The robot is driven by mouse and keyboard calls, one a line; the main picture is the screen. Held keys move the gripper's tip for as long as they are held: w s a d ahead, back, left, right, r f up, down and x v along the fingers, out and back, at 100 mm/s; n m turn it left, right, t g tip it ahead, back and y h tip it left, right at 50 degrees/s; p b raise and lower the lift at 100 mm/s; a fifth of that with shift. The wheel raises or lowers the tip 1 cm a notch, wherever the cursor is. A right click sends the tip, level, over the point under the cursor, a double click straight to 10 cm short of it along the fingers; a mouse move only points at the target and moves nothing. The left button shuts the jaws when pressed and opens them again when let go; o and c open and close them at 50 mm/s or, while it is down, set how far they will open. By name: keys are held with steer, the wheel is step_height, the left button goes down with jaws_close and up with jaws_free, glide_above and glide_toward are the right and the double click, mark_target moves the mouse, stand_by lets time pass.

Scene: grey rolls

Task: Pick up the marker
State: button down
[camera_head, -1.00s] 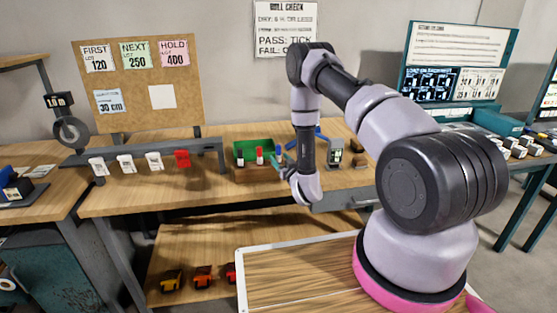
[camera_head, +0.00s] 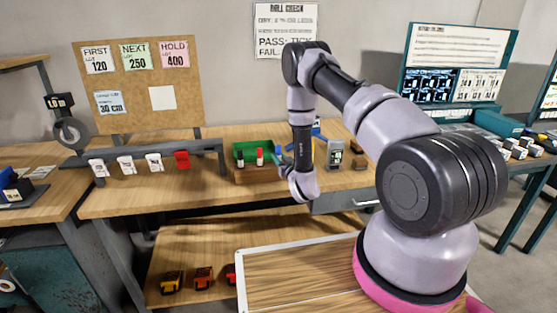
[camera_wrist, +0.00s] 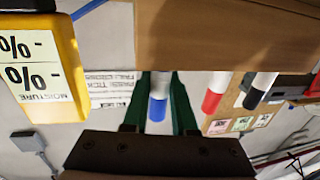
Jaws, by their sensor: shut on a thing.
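In the wrist view a marker with a blue part and a white part (camera_wrist: 158,98) sits between the two green fingers of my gripper (camera_wrist: 158,108). The fingers are shut on it. In the head view my gripper (camera_head: 280,161) is at the right end of the green-lined wooden tray (camera_head: 250,177) and largely blends with it. The held marker cannot be made out there. A red and white marker (camera_wrist: 214,93) and a black and white marker (camera_wrist: 260,90) stand beside it in the wrist view. They also show as the red marker (camera_head: 259,156) and black marker (camera_head: 240,157) in the tray.
A yellow moisture meter (camera_wrist: 40,55) is close to my gripper in the wrist view. A grey-green device (camera_head: 335,152) stands right of my forearm on the wooden bench (camera_head: 215,190). White and red clips (camera_head: 154,161) hang on a rail at left.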

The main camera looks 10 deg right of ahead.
mark_target(278, 146)
step_height(278, 146, up, 10)
steer(key=shift+f, duration=0.25)
stand_by(0.3)
steer(key=c, duration=1.5)
jaws_free()
jaws_close()
step_height(278, 146, up, 7)
